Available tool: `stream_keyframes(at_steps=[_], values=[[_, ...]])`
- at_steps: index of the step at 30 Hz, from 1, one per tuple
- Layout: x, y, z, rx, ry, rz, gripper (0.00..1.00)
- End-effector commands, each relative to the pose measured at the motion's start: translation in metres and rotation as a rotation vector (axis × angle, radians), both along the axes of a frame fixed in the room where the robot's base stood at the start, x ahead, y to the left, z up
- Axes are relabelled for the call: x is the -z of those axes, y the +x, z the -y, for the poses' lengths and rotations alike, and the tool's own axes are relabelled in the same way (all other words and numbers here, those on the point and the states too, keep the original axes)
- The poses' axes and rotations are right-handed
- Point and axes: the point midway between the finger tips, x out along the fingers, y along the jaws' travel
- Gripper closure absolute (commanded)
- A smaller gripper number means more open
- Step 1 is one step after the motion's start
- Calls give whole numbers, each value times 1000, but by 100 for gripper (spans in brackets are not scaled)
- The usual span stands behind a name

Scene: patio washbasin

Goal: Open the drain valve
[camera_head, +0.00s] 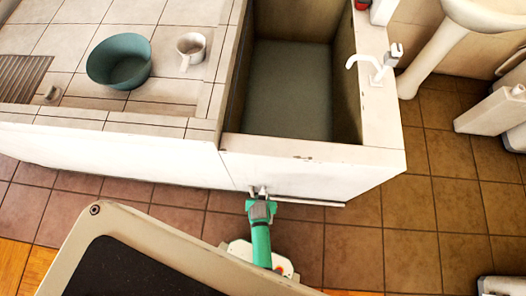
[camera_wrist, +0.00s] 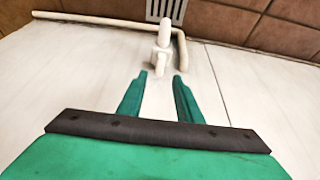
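The drain valve (camera_wrist: 163,52) is a white fitting with a short stub handle, on the pale basin wall. It joins a white pipe (camera_wrist: 105,19) that runs along the foot of the wall. In the wrist view my gripper (camera_wrist: 160,77) has its two green fingers apart and empty. The valve's near end lies just beyond the fingertips, roughly between their lines; I cannot tell whether they touch. In the head view my gripper (camera_head: 258,190) is low at the basin's front face, and I cannot make out the valve clearly there.
The deep basin (camera_head: 290,130) has a white faucet (camera_head: 378,68) on its right rim. A teal bowl (camera_head: 120,62) and a white cup (camera_head: 190,49) stand on the tiled counter. A floor grate (camera_wrist: 168,10) lies beyond the valve. Tiled floor is open to the right.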

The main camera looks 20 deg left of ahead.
Motion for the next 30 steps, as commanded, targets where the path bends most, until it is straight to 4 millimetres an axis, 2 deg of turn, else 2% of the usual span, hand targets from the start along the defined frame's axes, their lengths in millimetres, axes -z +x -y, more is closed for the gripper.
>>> stream_keyframes(at_steps=[9, 15, 21, 30], values=[[42, 18, -6, -1, 1, 1, 68], [62, 25, -8, -1, 1, 1, 68], [71, 28, -9, -1, 1, 1, 68], [73, 29, -9, -2, 1, 2, 68]])
